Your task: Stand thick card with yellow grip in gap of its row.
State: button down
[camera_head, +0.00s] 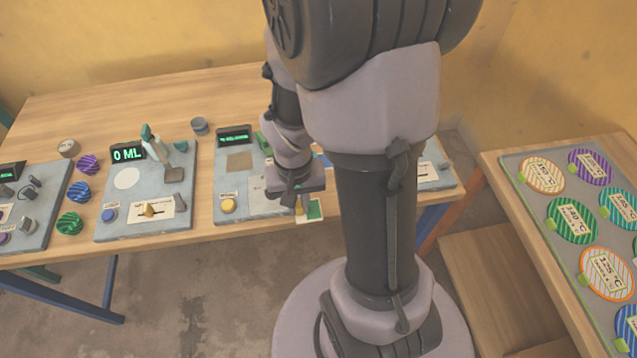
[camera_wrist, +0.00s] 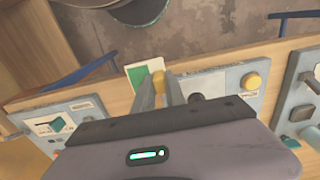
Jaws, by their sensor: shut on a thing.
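My gripper (camera_head: 303,203) is shut on a card with a yellow grip, near the front edge of the long wooden table. The card (camera_head: 315,210) is green and white. In the wrist view the card (camera_wrist: 141,77) projects beyond my fingers, with its round yellow grip (camera_wrist: 158,79) between the fingertips. It appears to be over or just past the table edge; its height is unclear. My arm hides part of the table, and I cannot make out a row of cards with a gap.
Grey device panels stand along the long table (camera_head: 100,95), one with a "0 ML" display (camera_head: 128,154). A side table at right carries a board (camera_head: 531,192) of round striped plates. Bare floor (camera_head: 190,300) lies in front.

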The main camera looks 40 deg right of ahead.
jog(key=w+d, duration=0.1)
jog(key=d, duration=0.4)
jog(key=w+d+f+b, duration=0.1)
jog(key=d, duration=0.2)
jog(key=shift+w, duration=0.3)
jog(key=shift+w+d+f+b, duration=0.1)
jog(key=shift+d+f+b, duration=0.1)
jog(key=shift+f+b, duration=0.35)
jog(key=shift+w+d+f+b, duration=0.15)
jog(key=shift+f+b, duration=0.15)
jog(key=shift+f, duration=0.45)
jog(key=shift+s+d+f+b, duration=0.1)
jog(key=shift+d+f+b, duration=0.1)
jog(key=shift+f+b, duration=0.35)
jog(key=c, duration=1.4)
grip_release()
notch_tip(320, 180, up, 12)
jog(key=p, duration=0.6)
jog(key=a+r+n+t, duration=0.1)
jog(key=a+r+t, duration=0.2)
jog(key=a+r, duration=0.85)
jog(key=shift+s+a+r+n+t+y+b, duration=0.2)
jog(key=shift+s+a+r+t+y, duration=0.3)
jog(key=shift+s+a, duration=1.1)
jog(key=shift+s+a+r+n+t+y+b, duration=0.15)
jog(key=shift+s+a+r+t+b, duration=0.4)
jog(key=shift+s+a, duration=1.05)
jog(key=shift+s+a+r+n+t+y+b, duration=0.15)
jog(key=shift+s+a+r+t+y, duration=0.45)
jog(key=shift+a, duration=1.65)
